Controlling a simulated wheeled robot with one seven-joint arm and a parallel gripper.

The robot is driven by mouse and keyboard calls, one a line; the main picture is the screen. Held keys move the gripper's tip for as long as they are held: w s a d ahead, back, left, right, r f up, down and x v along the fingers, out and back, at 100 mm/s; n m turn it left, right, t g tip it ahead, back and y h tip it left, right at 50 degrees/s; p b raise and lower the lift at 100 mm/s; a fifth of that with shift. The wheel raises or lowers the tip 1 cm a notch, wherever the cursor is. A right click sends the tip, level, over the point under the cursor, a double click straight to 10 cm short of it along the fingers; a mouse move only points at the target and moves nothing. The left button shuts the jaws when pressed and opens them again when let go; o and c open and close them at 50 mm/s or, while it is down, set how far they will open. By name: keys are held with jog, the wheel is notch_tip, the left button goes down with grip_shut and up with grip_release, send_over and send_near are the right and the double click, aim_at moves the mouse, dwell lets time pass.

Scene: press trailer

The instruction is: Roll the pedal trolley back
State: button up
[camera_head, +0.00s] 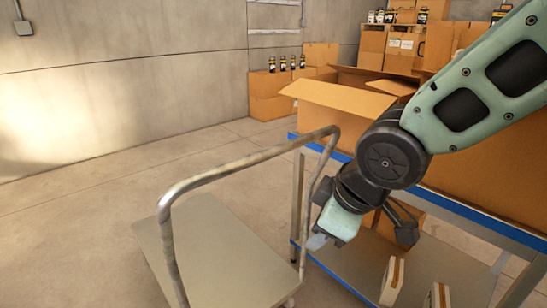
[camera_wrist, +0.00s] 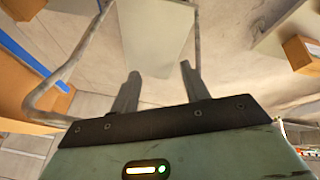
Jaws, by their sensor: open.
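The trolley has a flat grey-beige deck (camera_head: 215,255) and a bent metal tube handle (camera_head: 245,160), and it stands on the floor in the middle of the head view. The deck also shows in the wrist view (camera_wrist: 157,35), with the handle tube (camera_wrist: 88,45) to its left. My gripper (camera_head: 318,241) is low beside the right upright of the handle in the head view. In the wrist view my gripper (camera_wrist: 160,82) has its two fingers apart with nothing between them but the floor and deck beyond. I cannot tell whether a finger touches the handle. No pedal shows.
A blue-edged table (camera_head: 465,210) with a large open cardboard box (camera_head: 345,97) stands to the right, close to my arm. Stacked boxes (camera_head: 268,95) stand by the back wall. Floor to the left is clear.

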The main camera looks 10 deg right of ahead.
aim_at(266, 152)
jog(key=w+d+r+n+t+y+b, duration=0.25)
jog(key=w+n+t, duration=0.3)
jog(key=w, duration=0.65)
jog(key=d+r+n+y+b, duration=0.2)
jog(key=d+r+n+y, duration=0.25)
jog(key=n+y, duration=0.5)
jog(key=shift+n+g+h, duration=0.45)
jog(key=shift+n+h, duration=0.25)
jog(key=shift+n, duration=0.2)
jog(key=x, duration=0.5)
jog(key=p+x, duration=0.1)
jog(key=x, duration=1.1)
jog(key=shift+w+d+f, duration=0.2)
jog(key=shift+f, duration=0.05)
grip_shut()
